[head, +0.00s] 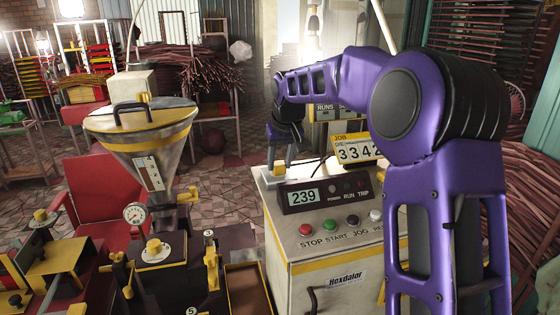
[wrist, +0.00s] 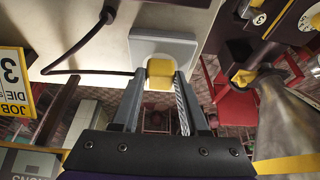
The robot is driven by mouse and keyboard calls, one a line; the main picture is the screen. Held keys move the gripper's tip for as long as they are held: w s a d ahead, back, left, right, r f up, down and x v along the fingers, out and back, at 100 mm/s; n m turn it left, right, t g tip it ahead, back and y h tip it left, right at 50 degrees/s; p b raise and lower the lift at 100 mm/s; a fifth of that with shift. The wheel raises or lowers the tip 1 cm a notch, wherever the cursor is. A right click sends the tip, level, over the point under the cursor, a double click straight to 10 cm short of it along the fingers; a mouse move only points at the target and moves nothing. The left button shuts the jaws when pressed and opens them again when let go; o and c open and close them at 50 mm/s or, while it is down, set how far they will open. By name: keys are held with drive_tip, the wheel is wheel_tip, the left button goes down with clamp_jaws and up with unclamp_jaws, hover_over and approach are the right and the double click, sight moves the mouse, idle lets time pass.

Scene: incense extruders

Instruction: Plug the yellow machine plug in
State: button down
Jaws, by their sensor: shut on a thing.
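The yellow plug (wrist: 160,70) is between the fingertips of my gripper (wrist: 160,82) in the wrist view, which is shut on it. The plug is at a pale round recess in a light grey plate (wrist: 180,48); I cannot tell how far it is seated. A dark cable (wrist: 75,71) runs from the plug's side and curves away. In the head view my gripper (head: 279,159) points down at the back left of the cream machine cabinet top (head: 305,262), and the plate (head: 282,178) lies under it. The fingers hide much of the plug there.
A funnel-shaped hopper (head: 145,150) and a red chair (head: 88,190) are to the left.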

drive_tip(key=shift+c, duration=1.7)
unclamp_jaws()
drive_tip(key=p+v, duration=0.1)
drive_tip(key=v, duration=1.6)
drive_tip(key=shift+r+p, duration=0.2)
drive_tip(key=shift+p, duration=0.15)
drive_tip(key=shift+d+f, duration=0.1)
drive_tip(key=shift+d, duration=0.1)
